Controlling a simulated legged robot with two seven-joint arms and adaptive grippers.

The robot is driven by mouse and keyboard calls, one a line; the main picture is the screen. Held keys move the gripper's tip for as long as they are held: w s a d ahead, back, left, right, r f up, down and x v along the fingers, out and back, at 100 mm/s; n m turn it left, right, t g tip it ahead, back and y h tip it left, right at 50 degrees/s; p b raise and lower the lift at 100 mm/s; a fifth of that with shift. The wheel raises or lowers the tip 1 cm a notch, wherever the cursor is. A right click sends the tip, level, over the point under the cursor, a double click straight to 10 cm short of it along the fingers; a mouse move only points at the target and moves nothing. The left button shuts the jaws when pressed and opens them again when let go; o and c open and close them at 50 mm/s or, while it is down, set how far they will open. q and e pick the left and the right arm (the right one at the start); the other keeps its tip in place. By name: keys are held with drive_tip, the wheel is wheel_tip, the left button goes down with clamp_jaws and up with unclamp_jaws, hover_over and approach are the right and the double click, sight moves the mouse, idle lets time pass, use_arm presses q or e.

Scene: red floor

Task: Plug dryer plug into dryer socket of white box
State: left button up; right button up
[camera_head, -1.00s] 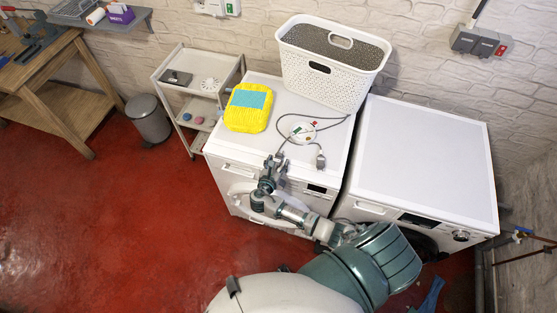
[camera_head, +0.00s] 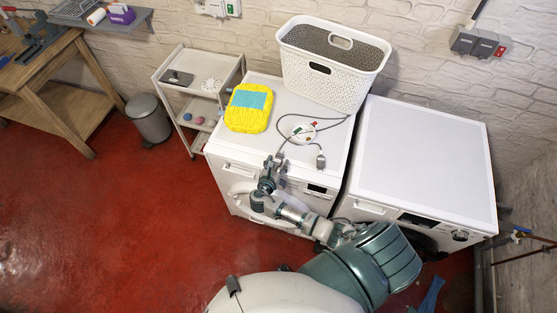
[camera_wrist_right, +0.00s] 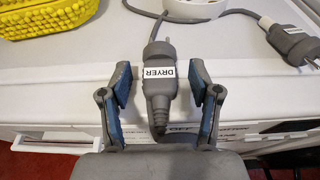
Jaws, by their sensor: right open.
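The dryer plug (camera_wrist_right: 158,75) is grey, with a white DRYER label, and lies near the front edge of the left white appliance's top. My right gripper (camera_wrist_right: 160,82) is open, with one blue-padded finger on each side of the plug and gaps visible. In the head view my right gripper (camera_head: 272,164) is at that front edge. A second grey plug (camera_head: 320,161) lies to the right, and its label is unreadable. A white box (camera_head: 217,8) with a green mark is on the back wall, cut by the frame top; its sockets are unclear. My left gripper is not visible.
A round white item (camera_head: 302,133) lies amid the cables. The right appliance's top (camera_head: 420,155) is clear. A grey switch box (camera_head: 478,42) hangs on the wall.

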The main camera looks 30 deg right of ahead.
drive_tip(key=shift+a+p, duration=0.15)
drive_tip(key=shift+p, duration=0.2)
idle(0.3)
clamp_jaws()
drive_tip(key=shift+s+a, duration=0.1)
